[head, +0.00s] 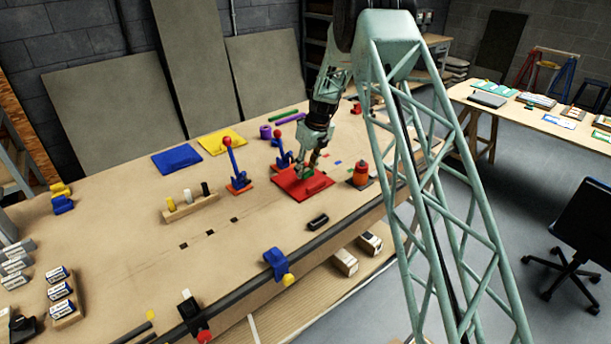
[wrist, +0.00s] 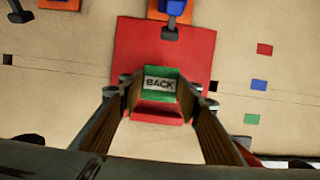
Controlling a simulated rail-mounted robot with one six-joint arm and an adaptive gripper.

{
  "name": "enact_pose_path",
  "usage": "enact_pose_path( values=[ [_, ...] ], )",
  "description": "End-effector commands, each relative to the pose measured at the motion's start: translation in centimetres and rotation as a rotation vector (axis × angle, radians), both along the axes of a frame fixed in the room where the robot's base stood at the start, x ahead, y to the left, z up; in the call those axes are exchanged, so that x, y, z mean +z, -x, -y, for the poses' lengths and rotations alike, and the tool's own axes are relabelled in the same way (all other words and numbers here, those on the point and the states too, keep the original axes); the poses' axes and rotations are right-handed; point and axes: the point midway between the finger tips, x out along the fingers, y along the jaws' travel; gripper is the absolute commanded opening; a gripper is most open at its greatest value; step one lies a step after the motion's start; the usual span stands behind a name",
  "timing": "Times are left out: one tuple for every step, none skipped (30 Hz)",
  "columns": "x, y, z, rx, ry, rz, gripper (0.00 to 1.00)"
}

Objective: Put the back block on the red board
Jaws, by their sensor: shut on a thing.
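The back block (wrist: 160,84) is green with a white label reading BACK. My gripper (wrist: 160,95) is shut on it from both sides in the wrist view. The red board (wrist: 190,55) lies directly below the block. In the head view, my gripper (head: 307,168) is over the red board (head: 290,182), with a bit of the green block (head: 308,173) showing between the fingers. A raised red bar (head: 318,186) shows on the board's near side. I cannot tell whether the block touches the board.
Blue (head: 177,160) and yellow (head: 222,141) boards lie at back left. The table's middle left is mostly clear.

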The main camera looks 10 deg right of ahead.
Motion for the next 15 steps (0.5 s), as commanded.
enact_pose_path(
  values=[
    [0.0, 0.0, 0.0, 0.000, 0.000, 0.000, 0.21],
    [0.0, 0.0, 0.0, 0.000, 0.000, 0.000, 0.21],
    [0.0, 0.0, 0.0, 0.000, 0.000, 0.000, 0.21],
    [0.0, 0.0, 0.0, 0.000, 0.000, 0.000, 0.21],
    [0.0, 0.0, 0.0, 0.000, 0.000, 0.000, 0.21],
    [0.0, 0.0, 0.0, 0.000, 0.000, 0.000, 0.21],
    [0.0, 0.0, 0.0, 0.000, 0.000, 0.000, 0.21],
    [0.0, -0.1, 0.0, 0.000, 0.000, 0.000, 0.21],
    [-0.1, -0.2, 0.0, 0.000, 0.000, 0.000, 0.21],
    [-0.1, -0.3, 0.0, 0.000, 0.000, 0.000, 0.21],
    [-0.1, -0.4, 0.1, 0.000, 0.000, 0.000, 0.21],
    [-0.2, -0.7, 0.1, 0.000, 0.000, -0.001, 0.21],
    [-0.5, -0.6, 0.1, 0.000, 0.000, -0.002, 0.21],
    [-0.9, -0.5, 0.1, 0.000, 0.001, -0.003, 0.21],
    [-1.3, -0.5, 0.1, 0.000, 0.001, -0.003, 0.21]
  ],
)
